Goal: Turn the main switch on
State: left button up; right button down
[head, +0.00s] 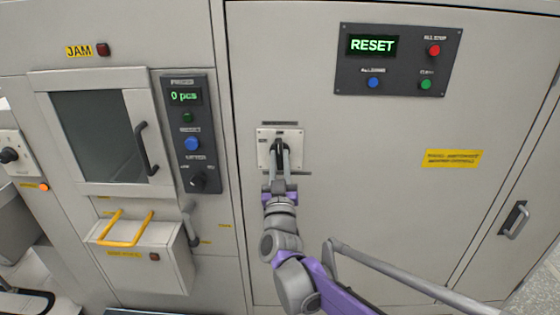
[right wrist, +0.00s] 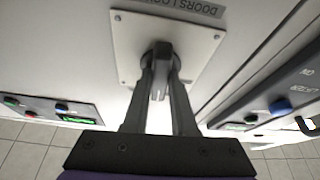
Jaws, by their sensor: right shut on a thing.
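The main switch is a dark rotary handle (right wrist: 160,82) on a pale square plate (head: 266,150), mounted on the large cabinet door. In the right wrist view the plate (right wrist: 128,45) has screws at its corners and a label beside it. My right gripper (head: 280,152) is at the plate, its two fingers on either side of the handle. In the right wrist view the right gripper (right wrist: 162,75) is shut on the handle. The fingers partly cover the handle in the head view. My left gripper does not show.
A dark panel (head: 345,85) at the upper right has a display reading RESET and red, blue and green buttons. Left of the switch is a control strip (head: 191,165) reading 0 pcs. A windowed door (head: 100,135) and a yellow-handled drawer (head: 130,255) are further left.

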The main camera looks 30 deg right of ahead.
jog(key=shift+m+h, duration=0.6)
jog(key=shift+m, duration=0.3)
jog(key=c, duration=0.7)
grip_release()
jog(key=shift+a, duration=0.1)
jog(key=b+v, duration=0.1)
jog(key=v, duration=0.9)
jog(key=shift+s+a+b, duration=0.25)
jog(key=shift+s+b, duration=0.15)
